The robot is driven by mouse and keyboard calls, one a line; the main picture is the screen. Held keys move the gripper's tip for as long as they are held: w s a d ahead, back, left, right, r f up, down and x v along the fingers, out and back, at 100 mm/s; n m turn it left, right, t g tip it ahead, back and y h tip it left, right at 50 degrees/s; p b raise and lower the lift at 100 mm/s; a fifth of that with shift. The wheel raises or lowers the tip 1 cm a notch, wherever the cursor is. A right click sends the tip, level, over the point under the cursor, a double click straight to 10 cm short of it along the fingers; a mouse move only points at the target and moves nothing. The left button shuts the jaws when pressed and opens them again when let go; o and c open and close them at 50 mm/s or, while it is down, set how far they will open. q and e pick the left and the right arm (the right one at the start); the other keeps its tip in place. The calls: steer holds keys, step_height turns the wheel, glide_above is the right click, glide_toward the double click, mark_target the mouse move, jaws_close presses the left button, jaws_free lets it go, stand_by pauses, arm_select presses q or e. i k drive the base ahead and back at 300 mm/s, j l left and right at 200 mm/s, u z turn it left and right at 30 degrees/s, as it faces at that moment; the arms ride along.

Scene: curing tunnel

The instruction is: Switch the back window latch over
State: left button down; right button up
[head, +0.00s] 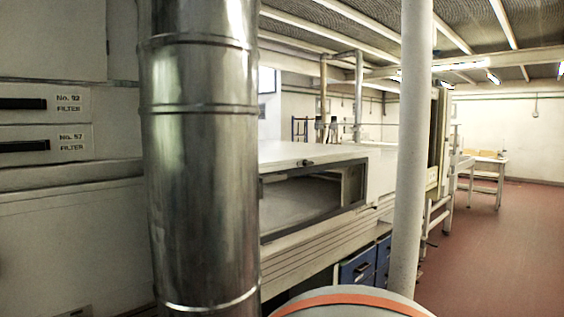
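A long white machine housing (290,150) stands in the middle, with a dark-framed window (312,196) in its side. A small dark catch (305,162) sits on the upper edge above this window. It is too small to tell which way it is turned. I cannot tell whether this is the back window latch, and no other latch shows clearly. The shiny metal duct in front hides the left part of the housing. Neither of my grippers is in view.
The metal duct (200,160) stands close in front at the left. A white pole (411,150) rises to the right of the window. Filter drawers (45,120) are at the left, blue drawers (358,266) below the housing. Red floor (500,255) is open at the right, before a table (488,160).

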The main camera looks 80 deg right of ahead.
mark_target(304, 163)
steer(key=z, duration=0.45)
steer(key=j+z, duration=0.1)
steer(key=z, duration=0.75)
steer(key=k+z, duration=0.1)
steer(key=z, duration=1.2)
steer(key=u, duration=1.15)
steer(key=i+l+u, duration=0.2)
steer(key=i+l, duration=0.35)
steer(key=l, duration=0.15)
